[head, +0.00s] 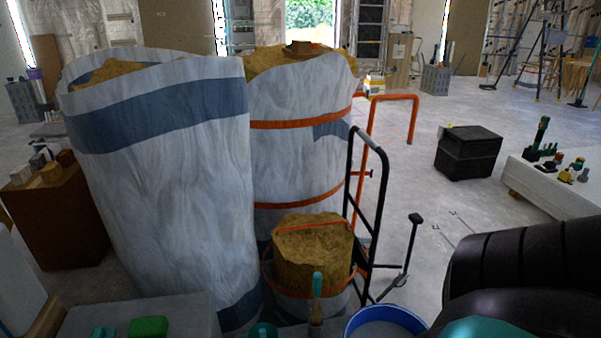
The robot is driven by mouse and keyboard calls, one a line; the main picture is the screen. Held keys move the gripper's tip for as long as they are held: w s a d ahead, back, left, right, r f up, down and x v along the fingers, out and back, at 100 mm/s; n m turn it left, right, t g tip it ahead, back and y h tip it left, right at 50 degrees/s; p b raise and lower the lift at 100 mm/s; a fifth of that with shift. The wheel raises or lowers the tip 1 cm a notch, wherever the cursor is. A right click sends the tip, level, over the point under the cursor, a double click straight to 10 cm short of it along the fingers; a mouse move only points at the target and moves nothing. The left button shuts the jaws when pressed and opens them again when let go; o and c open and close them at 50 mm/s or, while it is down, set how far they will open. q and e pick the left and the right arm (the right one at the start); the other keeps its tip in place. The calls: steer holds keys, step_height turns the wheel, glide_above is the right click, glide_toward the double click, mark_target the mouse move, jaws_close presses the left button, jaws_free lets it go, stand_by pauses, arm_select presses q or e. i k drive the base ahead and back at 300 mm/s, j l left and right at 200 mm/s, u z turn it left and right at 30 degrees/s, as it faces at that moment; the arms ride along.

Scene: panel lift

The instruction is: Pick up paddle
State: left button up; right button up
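I cannot make out for certain which thing is the paddle. A long dark tool with a black T-shaped grip (416,218) leans beside the orange and black hand truck (383,185). A brush-like tool with a teal handle (317,285) stands upright at the bottom centre, in front of a short roll. A blue-rimmed bucket (350,322) is at the bottom edge; its inside is mostly cut off. My dark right arm fills the lower right corner, and its gripper is out of view. My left gripper is not in view.
Two tall wrapped rolls (165,180) and a short roll (312,255) block the centre left. A brown box (58,215) stands at left. A black case (468,150) and a white bench (550,185) with bottles stand right. Grey floor is open between.

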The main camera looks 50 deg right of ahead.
mark_target(314, 312)
steer(key=z, duration=1.75)
